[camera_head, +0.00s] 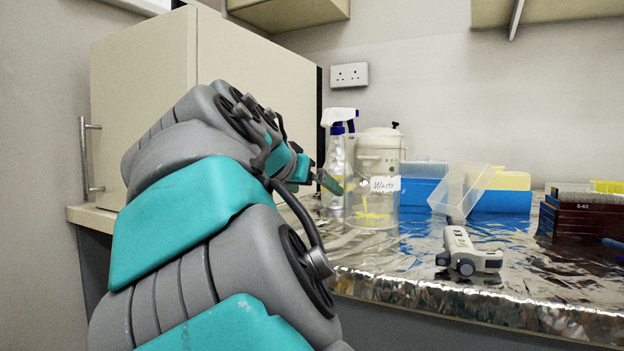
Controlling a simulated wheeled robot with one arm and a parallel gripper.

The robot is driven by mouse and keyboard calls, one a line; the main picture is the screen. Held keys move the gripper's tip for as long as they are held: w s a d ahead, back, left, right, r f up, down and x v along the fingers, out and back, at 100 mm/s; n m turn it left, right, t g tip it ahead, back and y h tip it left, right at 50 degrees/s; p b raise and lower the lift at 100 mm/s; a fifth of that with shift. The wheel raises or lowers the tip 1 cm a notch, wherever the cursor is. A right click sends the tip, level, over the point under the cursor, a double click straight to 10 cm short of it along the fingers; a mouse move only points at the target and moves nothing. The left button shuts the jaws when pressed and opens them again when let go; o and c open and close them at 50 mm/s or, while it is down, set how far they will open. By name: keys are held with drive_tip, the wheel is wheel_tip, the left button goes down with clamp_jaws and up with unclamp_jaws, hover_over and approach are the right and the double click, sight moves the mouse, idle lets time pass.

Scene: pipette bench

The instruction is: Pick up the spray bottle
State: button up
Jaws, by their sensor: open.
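The spray bottle (337,187) stands upright on the foil-covered bench, left of the waste container. It has a clear body, a blue collar and a white trigger head. My arm hides the wrist side and part of the gripper.
A clear container labelled "Waste" (372,205) stands just right of the bottle, with a white lidded canister (380,146) behind it. Blue tip boxes (500,201), a pipette device (464,250) and a dark rack (580,216) are further right. A cream cabinet (255,65) is behind my arm.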

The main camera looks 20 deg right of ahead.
hover_over(334, 208)
drive_tip(key=shift+a+f, duration=0.1)
drive_tip(key=shift+a, duration=0.35)
drive_tip(key=shift+w+d, duration=0.65)
drive_tip(key=x, duration=0.5)
drive_tip(key=shift+d, duration=0.1)
clamp_jaws()
